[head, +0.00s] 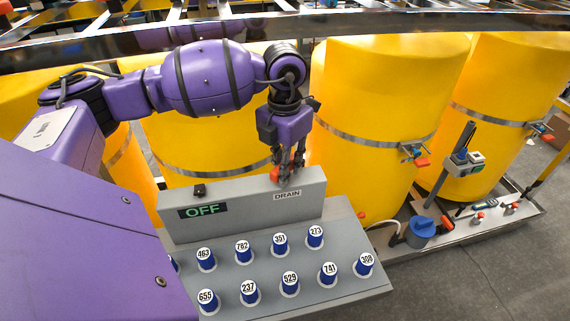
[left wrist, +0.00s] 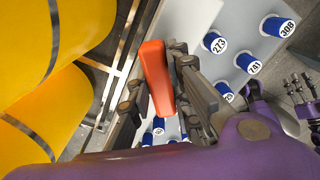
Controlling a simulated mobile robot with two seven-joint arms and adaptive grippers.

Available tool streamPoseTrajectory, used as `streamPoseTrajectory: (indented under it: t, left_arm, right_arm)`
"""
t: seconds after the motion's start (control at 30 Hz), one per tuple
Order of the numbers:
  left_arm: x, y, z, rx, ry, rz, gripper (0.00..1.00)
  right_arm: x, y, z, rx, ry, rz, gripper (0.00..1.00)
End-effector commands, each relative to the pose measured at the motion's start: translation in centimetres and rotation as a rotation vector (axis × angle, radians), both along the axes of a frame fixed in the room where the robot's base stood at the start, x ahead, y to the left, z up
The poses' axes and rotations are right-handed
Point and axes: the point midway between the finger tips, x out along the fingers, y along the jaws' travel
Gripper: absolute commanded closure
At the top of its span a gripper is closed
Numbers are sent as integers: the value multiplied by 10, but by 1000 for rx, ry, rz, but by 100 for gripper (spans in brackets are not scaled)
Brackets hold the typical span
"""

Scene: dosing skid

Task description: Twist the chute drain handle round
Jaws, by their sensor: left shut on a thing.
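The chute drain handle is an orange-red lever (left wrist: 156,78) in the left wrist view. It sits at the top of the grey panel (head: 240,206), by the DRAIN label (head: 287,195). In the head view only bits of it show between the fingers. My left gripper (head: 289,168) reaches down over the panel and is shut on the handle. In the left wrist view its dark fingers (left wrist: 160,95) lie along both sides of the lever. Purple and dark jointed parts at the right edge of that view look like my right gripper (left wrist: 302,88); its jaws are unclear.
The panel has an OFF display (head: 202,210) and a small black switch (head: 199,190). Several numbered blue knobs (head: 280,243) stand on the sloped console below. Yellow tanks (head: 385,100) stand close behind, and a metal rail (head: 400,22) crosses above. Open floor lies at lower right.

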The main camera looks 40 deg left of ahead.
Motion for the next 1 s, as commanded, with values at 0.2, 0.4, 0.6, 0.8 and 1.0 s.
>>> streamPoseTrajectory:
  t: [0.2, 0.4, 0.6, 0.8, 1.0]
  left_arm:
    - [0, 0, 0, 0, 0, 2, 57]
    - [0, 0, 0, 0, 0, 3, 50]
    - [0, 0, 2, 0, 0, 4, 50]
    - [0, 0, 18, -1, -3, 4, 50]
    - [1, 0, 39, 0, -4, 4, 50]
  right_arm:
    - [-1, 0, 0, 0, 1, -2, 60]
    - [-1, 0, 0, 0, 0, -2, 60]
    - [0, 0, 2, 1, -2, -2, 60]
    - [8, 0, 12, 0, -19, -2, 60]
    - [17, 0, 27, 0, -42, -2, 60]
